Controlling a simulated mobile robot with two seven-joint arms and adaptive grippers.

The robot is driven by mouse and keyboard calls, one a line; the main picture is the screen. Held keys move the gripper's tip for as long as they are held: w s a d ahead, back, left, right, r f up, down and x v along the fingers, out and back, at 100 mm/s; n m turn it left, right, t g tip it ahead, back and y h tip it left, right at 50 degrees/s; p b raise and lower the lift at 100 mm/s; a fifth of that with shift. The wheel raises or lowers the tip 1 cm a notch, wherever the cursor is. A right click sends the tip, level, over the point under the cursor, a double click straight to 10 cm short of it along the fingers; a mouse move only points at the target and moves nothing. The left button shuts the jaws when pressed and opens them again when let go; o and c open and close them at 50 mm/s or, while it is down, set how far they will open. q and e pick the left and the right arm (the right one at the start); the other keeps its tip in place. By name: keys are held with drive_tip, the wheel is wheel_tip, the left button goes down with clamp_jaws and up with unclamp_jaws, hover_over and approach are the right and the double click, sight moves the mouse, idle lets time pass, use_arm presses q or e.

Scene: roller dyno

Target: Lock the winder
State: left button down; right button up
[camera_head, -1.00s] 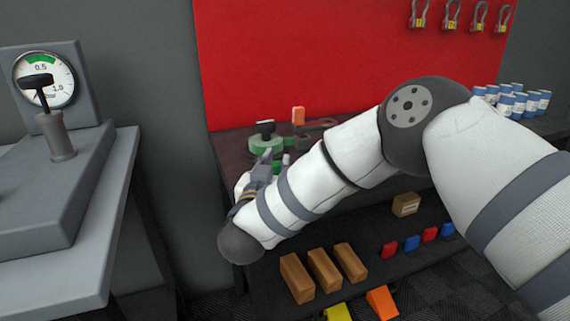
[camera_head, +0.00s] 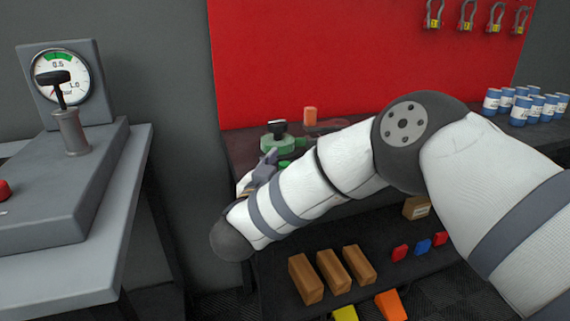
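A green round device with a black knob (camera_head: 278,138) sits on the dark shelf top against the red panel; it looks like the winder, but I cannot be sure. My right arm reaches across from the right. My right gripper (camera_head: 268,162) is just in front of the green device, small and partly hidden by my own forearm and wrist. I cannot tell whether its fingers are open or shut, or whether they touch the device. My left gripper is not in view.
At the left, a grey bench holds a pressure gauge (camera_head: 62,80), a black-handled lever (camera_head: 66,115) and a red button (camera_head: 3,190). Blue-and-white cans (camera_head: 520,108) stand at right. Brown blocks (camera_head: 332,270) lie on the lower shelf.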

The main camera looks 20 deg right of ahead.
drive_tip(key=v, duration=1.2)
drive_tip(key=shift+c, duration=0.6)
drive_tip(key=shift+w+d+f, duration=0.1)
drive_tip(key=shift+d+f, duration=0.1)
drive_tip(key=shift+d, duration=0.1)
drive_tip(key=c, duration=0.4)
drive_tip(key=d+f+m+y, duration=0.1)
drive_tip(key=d+m+y, duration=0.1)
drive_tip(key=d+m, duration=0.1)
drive_tip(key=d+f+m, duration=0.1)
drive_tip(key=m, duration=0.1)
drive_tip(key=shift+w+d+f+y, duration=0.2)
drive_tip(key=shift+d+f+y, duration=0.1)
drive_tip(key=shift+y, duration=0.1)
clamp_jaws()
drive_tip(key=s+d+r+m+t+y, duration=0.25)
drive_tip(key=d+m, duration=0.35)
drive_tip(key=m, duration=0.3)
drive_tip(key=shift+h, duration=0.45)
drive_tip(key=x, duration=0.6)
drive_tip(key=b+x, duration=0.1)
drive_tip(key=x, duration=0.2)
drive_tip(key=shift+w+f, duration=0.25)
drive_tip(key=shift+f, duration=0.1)
drive_tip(key=shift+w+a, duration=0.15)
drive_tip(key=shift+a, duration=1.8)
